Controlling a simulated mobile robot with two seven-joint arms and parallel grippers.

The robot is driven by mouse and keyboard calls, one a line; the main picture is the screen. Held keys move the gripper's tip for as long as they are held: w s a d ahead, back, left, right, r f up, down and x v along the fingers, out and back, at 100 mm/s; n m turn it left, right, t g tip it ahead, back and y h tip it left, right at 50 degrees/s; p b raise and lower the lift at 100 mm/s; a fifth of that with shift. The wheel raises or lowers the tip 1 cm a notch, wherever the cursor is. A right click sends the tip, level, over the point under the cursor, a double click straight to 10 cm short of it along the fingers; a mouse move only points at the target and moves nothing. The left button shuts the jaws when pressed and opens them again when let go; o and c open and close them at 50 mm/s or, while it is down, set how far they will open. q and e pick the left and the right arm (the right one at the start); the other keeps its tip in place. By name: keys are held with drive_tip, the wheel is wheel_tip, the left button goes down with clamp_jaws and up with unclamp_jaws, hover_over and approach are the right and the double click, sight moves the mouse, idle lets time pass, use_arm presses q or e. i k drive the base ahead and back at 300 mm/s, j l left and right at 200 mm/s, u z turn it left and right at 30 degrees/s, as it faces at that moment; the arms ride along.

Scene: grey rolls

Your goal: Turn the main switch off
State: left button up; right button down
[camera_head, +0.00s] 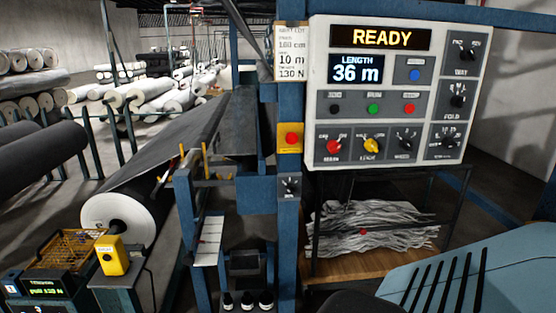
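The control panel (397,88) is a light grey box at the upper right. Its displays read READY and LENGTH 36 m. A small black rotary switch (290,187) sits on the blue post left of and below the panel; the label under it is too small to read surely, but it may be the main switch. The panel also carries a red knob (333,147), a yellow knob (371,146) and several black knobs. Their small labels are blurred, and I cannot tell any switch's setting surely. Neither of my grippers shows in the head view.
A red button on a yellow box (291,138) is above the post switch. A wooden shelf (370,262) with grey scraps stands below the panel. A large grey roll (122,217) and a yellow button box (111,256) are at left. Several rolls lie behind.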

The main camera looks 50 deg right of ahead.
sight(332, 146)
drive_tip(key=z, duration=2.2)
